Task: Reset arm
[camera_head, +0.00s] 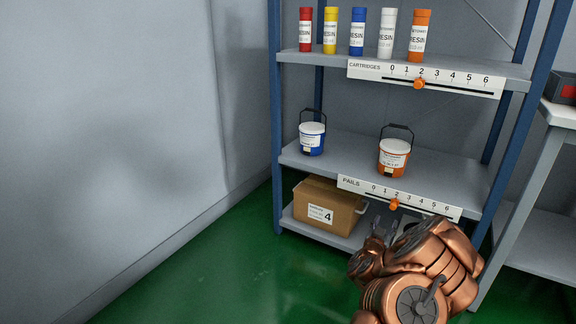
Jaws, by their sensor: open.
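My arm is folded low at the bottom right in front of the shelf rack, in copper-coloured links. My gripper (383,222) is at its far end, dark grey and small in the view. Its fingers are apart and I see nothing between them. It appears in front of the bottom shelf, just right of a cardboard box (322,212) marked 4. I cannot tell how far it is from the box or the shelf edge. Part of the gripper is hidden behind my arm links.
The rack (440,174) holds several resin cartridges (357,32) on top. A blue pail (312,132) and an orange pail (393,152) stand on the middle shelf. A white-topped table (557,114) is at right. Green floor (215,270) at left is clear up to the wall.

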